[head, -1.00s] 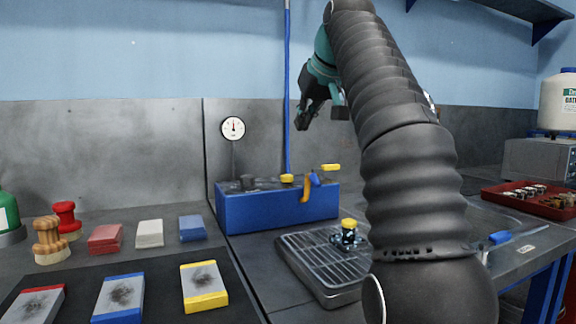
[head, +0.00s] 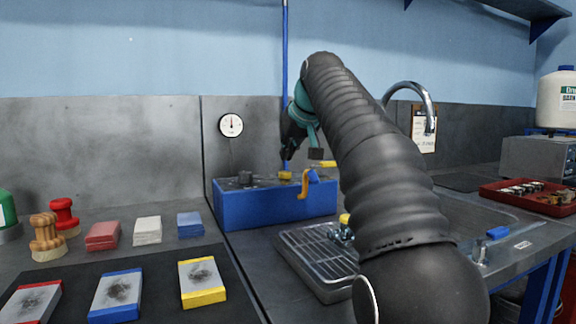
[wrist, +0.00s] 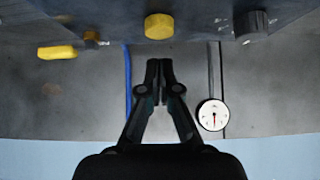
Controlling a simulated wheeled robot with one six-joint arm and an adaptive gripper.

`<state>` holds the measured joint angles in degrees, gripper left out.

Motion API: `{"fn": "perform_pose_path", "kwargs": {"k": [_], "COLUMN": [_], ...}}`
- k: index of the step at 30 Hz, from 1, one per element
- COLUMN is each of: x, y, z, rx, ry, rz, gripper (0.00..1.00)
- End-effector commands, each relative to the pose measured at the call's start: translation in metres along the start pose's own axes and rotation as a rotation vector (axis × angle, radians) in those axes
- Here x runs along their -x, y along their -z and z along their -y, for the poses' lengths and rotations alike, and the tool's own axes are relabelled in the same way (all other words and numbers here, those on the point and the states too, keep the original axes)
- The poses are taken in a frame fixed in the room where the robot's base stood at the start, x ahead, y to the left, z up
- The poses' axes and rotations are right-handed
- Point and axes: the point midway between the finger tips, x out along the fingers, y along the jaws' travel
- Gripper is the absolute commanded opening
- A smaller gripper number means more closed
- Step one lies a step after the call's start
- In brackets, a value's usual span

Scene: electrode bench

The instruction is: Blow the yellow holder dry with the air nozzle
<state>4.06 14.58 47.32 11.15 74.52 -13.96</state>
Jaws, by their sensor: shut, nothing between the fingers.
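The yellow holder (head: 345,219) stands on the wire drain rack (head: 300,255); my arm hides part of it, and I cannot tell how wet it is. What looks like the air nozzle, an orange and blue piece (head: 303,187), hangs at the front of the blue box (head: 260,208). My gripper (head: 301,152) is above the back of this box, apart from the nozzle. In the wrist view my gripper (wrist: 159,66) is shut and empty, with its fingertips below a yellow knob (wrist: 158,26) in the picture.
A blue hose (head: 285,80) rises behind the box, near my gripper. A yellow lever (wrist: 57,52), a dark knob (wrist: 250,24) and a gauge (wrist: 212,115) are around it. A tap (head: 420,100) and red tray (head: 525,198) are at right. Sanding blocks and plates lie at left.

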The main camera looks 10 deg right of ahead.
Motion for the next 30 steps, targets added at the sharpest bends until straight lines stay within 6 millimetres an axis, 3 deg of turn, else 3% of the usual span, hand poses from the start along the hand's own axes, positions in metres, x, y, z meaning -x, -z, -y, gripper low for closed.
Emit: {"fn": "perform_pose_path", "kwargs": {"k": [1, 6, 20, 30], "x": [-0.007, -0.017, -0.019, -0.038], "y": [-0.009, -0.018, -0.021, -0.038], "z": [0.0, 0.0, 0.0, 0.0], "rx": [0.0, 0.0, 0.001, 0.0], "ry": [0.0, 0.0, 0.0, 0.002], "rz": [0.0, -0.002, -0.002, 0.007], "gripper": [0.0, 0.0, 0.0, 0.0]}}
